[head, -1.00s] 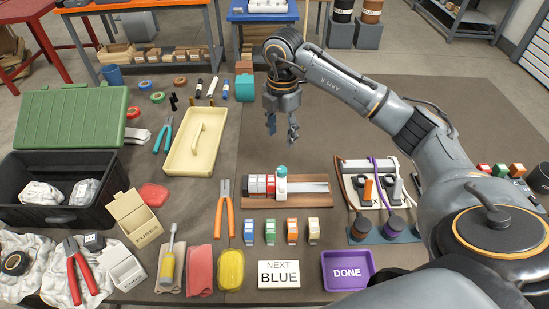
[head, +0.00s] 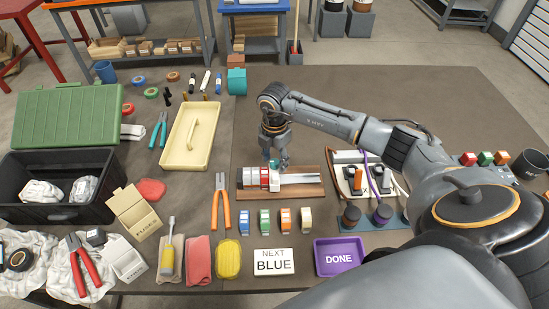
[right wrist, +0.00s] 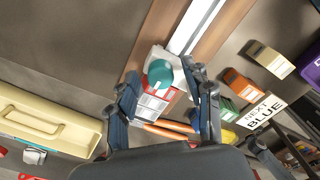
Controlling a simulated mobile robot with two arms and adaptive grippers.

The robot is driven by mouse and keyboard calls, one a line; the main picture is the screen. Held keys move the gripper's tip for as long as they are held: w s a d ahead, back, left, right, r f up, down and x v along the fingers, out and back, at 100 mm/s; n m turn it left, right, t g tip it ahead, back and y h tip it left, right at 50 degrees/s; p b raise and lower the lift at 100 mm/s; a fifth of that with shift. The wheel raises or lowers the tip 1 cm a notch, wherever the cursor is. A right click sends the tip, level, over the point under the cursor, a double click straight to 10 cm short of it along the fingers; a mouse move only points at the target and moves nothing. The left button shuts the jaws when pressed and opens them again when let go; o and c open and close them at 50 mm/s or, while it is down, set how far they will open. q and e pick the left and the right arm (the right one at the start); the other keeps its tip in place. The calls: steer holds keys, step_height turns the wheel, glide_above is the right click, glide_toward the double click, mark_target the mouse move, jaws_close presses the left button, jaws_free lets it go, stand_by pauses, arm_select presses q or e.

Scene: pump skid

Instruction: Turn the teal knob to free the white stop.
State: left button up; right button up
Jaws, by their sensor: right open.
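The teal knob (right wrist: 160,73) sits on top of the white stop (right wrist: 178,70) in the right wrist view. In the head view my right gripper (head: 275,160) is directly over the white stop (head: 274,181) and partly covers the knob. Its fingers are open, one on either side of the knob in the right wrist view (right wrist: 168,92); I cannot tell whether they touch it. The stop stands on a pale metal rail (head: 302,179) on a wooden board (head: 285,194), against red and white blocks (head: 251,183). My left gripper is not in view.
A row of small coloured blocks, including a blue one (head: 244,222), stands in front of the board. Orange-handled pliers (head: 221,200) lie left. The mat behind the rail is clear.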

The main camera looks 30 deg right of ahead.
steer(key=shift+c, duration=1.4)
jaws_close()
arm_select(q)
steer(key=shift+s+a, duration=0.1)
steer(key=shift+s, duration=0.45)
